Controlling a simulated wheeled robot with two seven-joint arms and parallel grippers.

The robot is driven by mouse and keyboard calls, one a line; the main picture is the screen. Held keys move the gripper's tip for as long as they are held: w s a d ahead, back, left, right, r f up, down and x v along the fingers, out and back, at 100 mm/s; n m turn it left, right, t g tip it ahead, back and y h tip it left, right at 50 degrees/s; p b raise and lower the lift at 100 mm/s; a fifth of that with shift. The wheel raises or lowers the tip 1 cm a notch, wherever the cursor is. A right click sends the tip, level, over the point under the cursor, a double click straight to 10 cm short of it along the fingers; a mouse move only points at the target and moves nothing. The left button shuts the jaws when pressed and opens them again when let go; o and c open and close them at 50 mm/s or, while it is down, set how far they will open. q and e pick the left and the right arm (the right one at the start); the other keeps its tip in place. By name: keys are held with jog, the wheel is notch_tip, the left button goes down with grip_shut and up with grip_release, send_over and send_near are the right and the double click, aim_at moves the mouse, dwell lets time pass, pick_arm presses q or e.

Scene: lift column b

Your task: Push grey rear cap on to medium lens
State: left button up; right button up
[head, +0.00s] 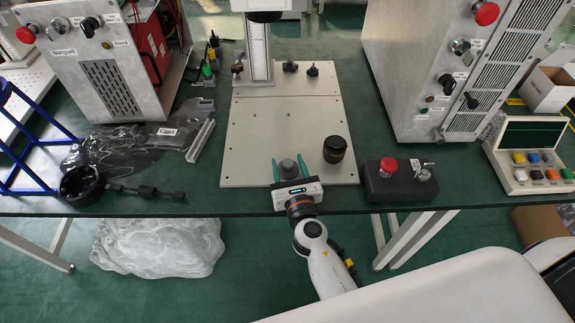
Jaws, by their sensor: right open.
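The grey rear cap (289,168) shows between the two green fingers of my right gripper (289,166), above the front part of the pale plate. The fingers are open, one on each side of the cap, with a gap visible. The gripper's body hides the lower part of the cap, so I cannot tell what it rests on. A black lens (335,149) stands upright on the plate, to the right of the gripper and apart from it. Its size relative to other lenses cannot be judged. My left gripper is not in view.
The pale plate (250,140) has a column (258,55) at its back. A black box with a red button (398,182) is right of the plate. A black ring-shaped tool (82,185) and clear plastic film (120,148) lie left. The plate's middle is clear.

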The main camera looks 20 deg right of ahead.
jog(key=shift+w, duration=0.6)
jog(key=c, duration=1)
jog(key=shift+c, duration=0.2)
jog(key=shift+r, duration=0.1)
